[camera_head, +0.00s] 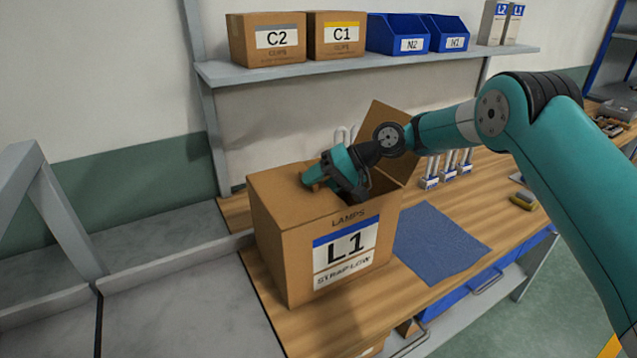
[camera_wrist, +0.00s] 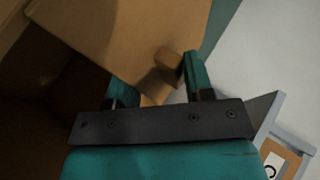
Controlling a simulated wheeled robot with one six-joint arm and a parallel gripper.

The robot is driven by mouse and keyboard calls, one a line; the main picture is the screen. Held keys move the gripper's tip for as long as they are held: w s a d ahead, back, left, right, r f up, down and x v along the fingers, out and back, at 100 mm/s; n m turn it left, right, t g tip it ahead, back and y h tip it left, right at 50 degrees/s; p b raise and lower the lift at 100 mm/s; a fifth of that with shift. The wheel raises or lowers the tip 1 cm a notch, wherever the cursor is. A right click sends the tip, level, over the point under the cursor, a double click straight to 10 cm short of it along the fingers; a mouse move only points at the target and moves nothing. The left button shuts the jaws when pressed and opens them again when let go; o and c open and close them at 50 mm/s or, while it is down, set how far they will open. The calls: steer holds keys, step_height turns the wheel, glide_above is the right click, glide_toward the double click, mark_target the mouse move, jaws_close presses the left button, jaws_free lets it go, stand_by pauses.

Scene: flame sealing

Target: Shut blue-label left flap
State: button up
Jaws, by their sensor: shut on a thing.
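The brown cardboard box (camera_head: 280,250) stands on the wooden bench, with a blue-striped L1 label (camera_head: 345,252) on its front. Its left flap (camera_head: 277,181) lies over the left part of the opening, looking nearly level. The right flap (camera_head: 402,128) stands up, tilted, behind my arm. My gripper (camera_head: 322,182) is at the top of the box, over the opening, shut on the left flap. In the wrist view, the flap (camera_wrist: 125,35) and a small brown tab (camera_wrist: 168,63) show at my gripper (camera_wrist: 157,85). The exact contact is partly hidden.
A blue mat (camera_head: 440,242) lies right of the box. White holders (camera_head: 445,172) stand behind the mat. A shelf (camera_head: 370,64) above carries the C2 box (camera_head: 265,38), the C1 box (camera_head: 337,35) and blue bins (camera_head: 397,34). A grey surface (camera_head: 190,300) lies left.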

steer(key=o, duration=0.8)
steer(key=shift+s+a+f, duration=0.1)
steer(key=shift+f, duration=0.25)
steer(key=shift+r, duration=0.1)
steer(key=shift+d+r, duration=0.15)
steer(key=shift+d, duration=0.2)
steer(key=b+v, duration=0.3)
steer(key=v, duration=1.3)
steer(key=shift+d+r, duration=0.15)
steer(key=shift+r, duration=0.25)
